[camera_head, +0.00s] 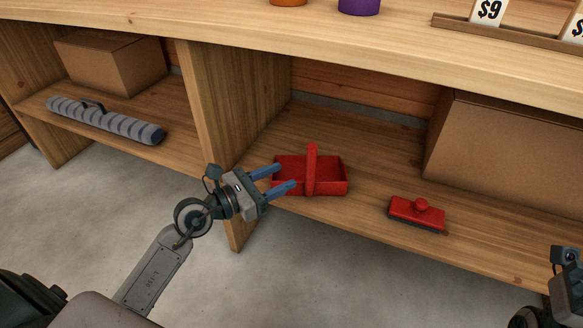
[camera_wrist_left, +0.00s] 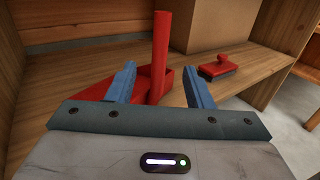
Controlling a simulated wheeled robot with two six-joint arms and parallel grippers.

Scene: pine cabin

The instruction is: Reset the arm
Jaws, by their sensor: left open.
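My left gripper (camera_head: 283,179) is open in front of the lower shelf in the head view, its blue fingers pointing at a red basket.
A red brush (camera_head: 417,213) lies right of the basket on the shelf (camera_head: 365,200). A large cardboard box (camera_head: 500,150) stands behind it. A wooden divider (camera_head: 215,110) separates the left bay, which holds a smaller box (camera_head: 110,62) and a grey striped roll (camera_head: 105,120). The countertop (camera_head: 250,30) overhangs above.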

